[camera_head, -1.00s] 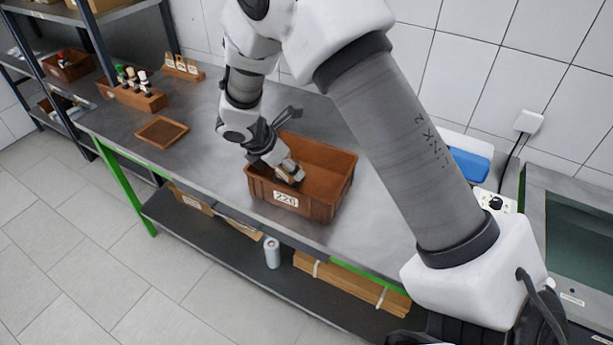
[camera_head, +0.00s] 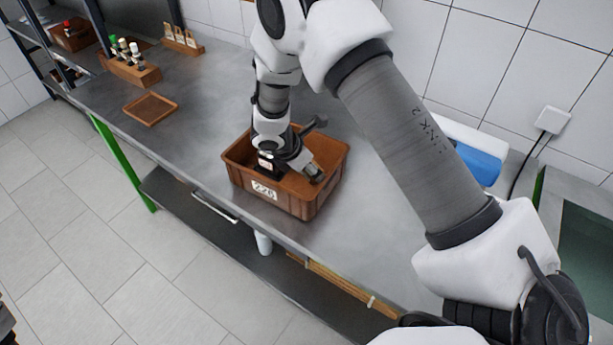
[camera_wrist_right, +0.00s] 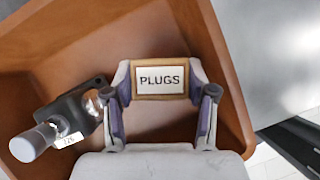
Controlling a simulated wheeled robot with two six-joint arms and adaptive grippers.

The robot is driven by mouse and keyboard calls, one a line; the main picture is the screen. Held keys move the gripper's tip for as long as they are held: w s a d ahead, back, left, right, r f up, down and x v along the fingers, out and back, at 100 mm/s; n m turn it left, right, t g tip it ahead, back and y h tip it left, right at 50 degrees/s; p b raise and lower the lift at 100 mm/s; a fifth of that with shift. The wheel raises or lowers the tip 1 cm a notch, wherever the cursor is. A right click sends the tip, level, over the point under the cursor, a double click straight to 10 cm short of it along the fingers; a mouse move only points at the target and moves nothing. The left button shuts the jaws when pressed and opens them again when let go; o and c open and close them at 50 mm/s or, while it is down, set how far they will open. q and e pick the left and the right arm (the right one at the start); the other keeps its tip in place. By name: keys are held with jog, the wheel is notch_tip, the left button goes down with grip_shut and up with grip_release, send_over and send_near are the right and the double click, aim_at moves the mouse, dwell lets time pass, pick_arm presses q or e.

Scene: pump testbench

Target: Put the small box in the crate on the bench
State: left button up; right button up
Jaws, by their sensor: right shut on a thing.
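The brown crate (camera_head: 322,190) stands on the bench (camera_head: 200,120), with a numbered white label on its front. My right gripper (camera_head: 312,174) reaches down into the crate's opening. In the right wrist view the small box (camera_wrist_right: 160,92), with a tan frame and a white face reading PLUGS, sits between the two fingertips of my right gripper (camera_wrist_right: 161,92), which is shut on it. The crate's brown wall (camera_wrist_right: 225,75) surrounds it there. How far the box is above the crate floor I cannot tell. In the head view the box is not clearly visible. My left gripper is not in view.
A shallow brown tray (camera_head: 150,109), a wooden rack with bottles (camera_head: 132,68) and a blue object (camera_head: 470,163) are on the bench.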

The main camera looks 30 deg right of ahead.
aim_at(310, 187)
notch_tip(310, 187, down, 4)
jog(key=shift+f+p, duration=0.15)
jog(key=shift+p, duration=0.2)
jog(key=shift+f, duration=0.3)
jog(key=o, duration=0.9)
jog(key=shift+c, duration=0.2)
jog(key=shift+r, duration=0.1)
